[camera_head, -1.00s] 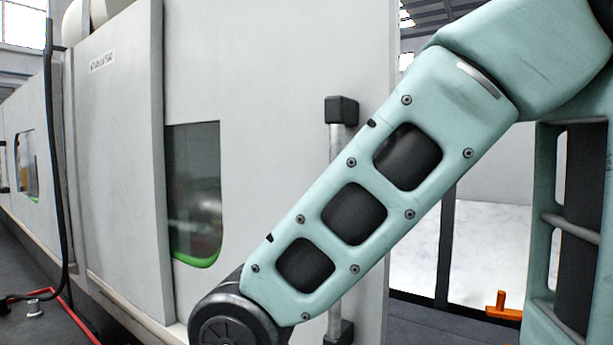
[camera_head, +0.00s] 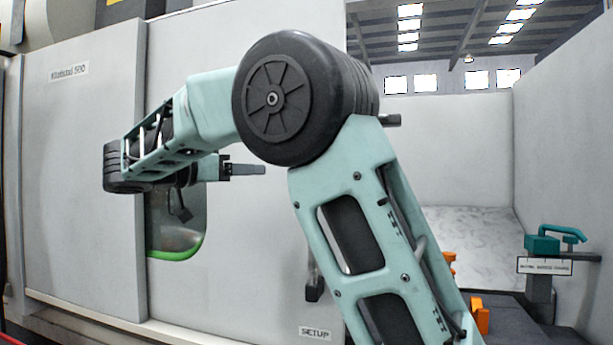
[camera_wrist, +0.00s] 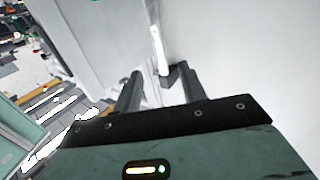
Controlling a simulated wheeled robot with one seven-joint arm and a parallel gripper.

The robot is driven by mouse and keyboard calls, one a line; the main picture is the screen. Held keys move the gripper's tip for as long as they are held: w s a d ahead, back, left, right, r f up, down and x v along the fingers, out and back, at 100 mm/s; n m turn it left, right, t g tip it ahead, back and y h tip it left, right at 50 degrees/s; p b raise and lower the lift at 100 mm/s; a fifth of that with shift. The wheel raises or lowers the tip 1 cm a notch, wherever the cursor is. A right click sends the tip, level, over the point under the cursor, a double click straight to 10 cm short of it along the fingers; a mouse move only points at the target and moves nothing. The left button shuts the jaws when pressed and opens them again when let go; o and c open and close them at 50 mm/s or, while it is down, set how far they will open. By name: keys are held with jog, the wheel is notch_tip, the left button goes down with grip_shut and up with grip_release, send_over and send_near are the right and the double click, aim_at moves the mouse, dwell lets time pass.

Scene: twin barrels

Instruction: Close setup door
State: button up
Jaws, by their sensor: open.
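The setup door (camera_head: 265,265) is a light grey panel with a dark, green-edged window and a SETUP label (camera_head: 316,333). Open space shows past its right edge. Its handle is mostly hidden behind my arm in the head view; a dark lower mount (camera_head: 314,285) shows. My gripper (camera_head: 245,166) is open, in front of the door, left of the handle, fingers pointing right. In the wrist view my gripper (camera_wrist: 161,72) has its two dark fingers apart, with the pale handle bar (camera_wrist: 157,45) and its dark mount showing beyond, between the tips. Contact cannot be told.
A grey panel (camera_head: 80,190) with a nameplate stands left of the door. At right are a teal clamp-like fixture (camera_head: 550,240) with a sign, orange parts (camera_head: 480,315) and a grey wall (camera_head: 560,140). A pale surface (camera_head: 470,240) lies beyond the door edge.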

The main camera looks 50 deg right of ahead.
jog(key=s+d+p, duration=0.1)
jog(key=d+p, duration=0.1)
jog(key=d, duration=0.6)
jog(key=s+d+p, duration=0.2)
jog(key=d+p, duration=0.1)
jog(key=d, duration=0.6)
jog(key=shift+s+r+m, duration=0.25)
jog(key=shift+r+m, duration=0.05)
grip_shut()
jog(key=shift+d, duration=0.1)
